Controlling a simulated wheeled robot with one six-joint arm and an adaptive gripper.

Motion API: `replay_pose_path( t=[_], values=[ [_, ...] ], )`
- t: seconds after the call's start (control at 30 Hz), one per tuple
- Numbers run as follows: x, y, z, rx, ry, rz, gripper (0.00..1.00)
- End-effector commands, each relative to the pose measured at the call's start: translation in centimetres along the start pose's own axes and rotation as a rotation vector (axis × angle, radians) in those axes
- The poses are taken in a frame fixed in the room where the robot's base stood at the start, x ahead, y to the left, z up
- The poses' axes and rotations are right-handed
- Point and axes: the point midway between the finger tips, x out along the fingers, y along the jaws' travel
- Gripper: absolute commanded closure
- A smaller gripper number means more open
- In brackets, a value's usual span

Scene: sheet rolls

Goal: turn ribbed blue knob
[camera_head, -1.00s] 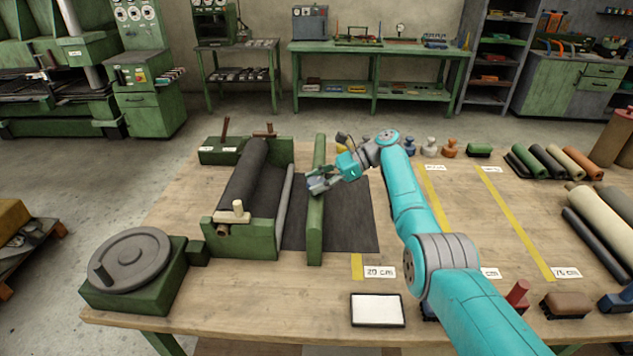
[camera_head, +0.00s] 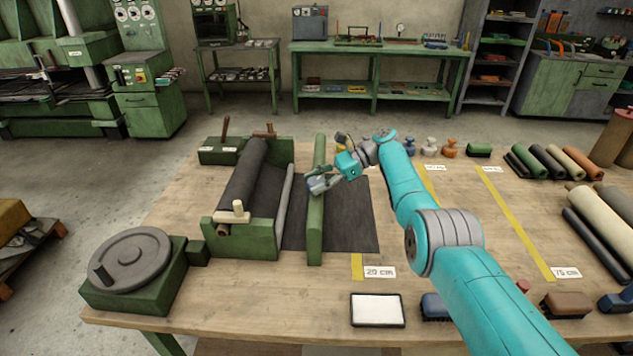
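I cannot tell whether the fingers are open or shut. No ribbed blue knob shows clearly elsewhere. The green sheet-roll machine (camera_head: 245,238) holds a dark roll (camera_head: 243,180) left of the bar.
A large grey handwheel (camera_head: 131,262) stands on a green block at front left. A white pad (camera_head: 377,310) and a blue brush (camera_head: 435,306) lie near the front edge. Rolls (camera_head: 598,212) lie at right. Small handled tools (camera_head: 430,146) stand behind my arm.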

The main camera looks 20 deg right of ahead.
Motion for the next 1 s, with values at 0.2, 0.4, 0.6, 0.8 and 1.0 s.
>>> replay_pose_path(
  t=[0.2,0.4,0.6,0.8,1.0],
  values=[
    [0.1,0.0,-0.1,0.002,-0.001,0.001,0.21],
    [0.0,0.0,0.0,0.001,-0.001,0.000,0.21],
    [-0.6,-0.1,1.4,-0.003,-0.001,-0.001,0.21],
    [-1.9,0.0,4.5,-0.003,0.000,-0.001,0.21],
    [-3.1,0.0,7.6,-0.001,0.000,0.000,0.21]
  ],
)
